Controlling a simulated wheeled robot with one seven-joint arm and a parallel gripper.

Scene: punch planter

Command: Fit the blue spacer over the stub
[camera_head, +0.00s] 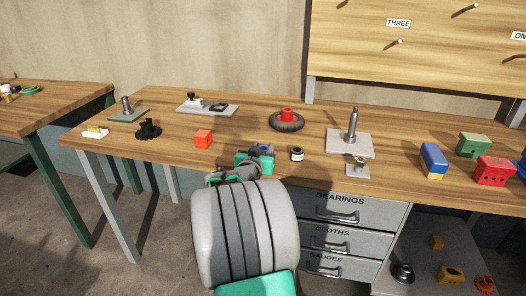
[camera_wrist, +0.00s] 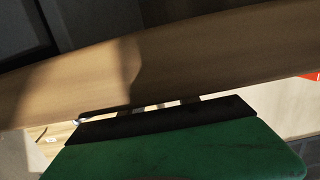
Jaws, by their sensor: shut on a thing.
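My gripper (camera_head: 256,158) is over the front edge of the wooden bench in the head view. It is shut on a small blue piece, the blue spacer (camera_head: 267,149), which shows only partly at its tip. A short stub (camera_head: 358,162) stands upright on a small grey plate to the right of my gripper, apart from it. The wrist view is mostly filled by a green and black part of my gripper (camera_wrist: 170,135), with wood beyond it. The fingertips and the spacer cannot be made out there.
A black-and-white jar (camera_head: 297,154) stands just right of my gripper. A tall post (camera_head: 352,125) on a grey plate stands behind the stub. Drawers (camera_head: 340,238) are below.

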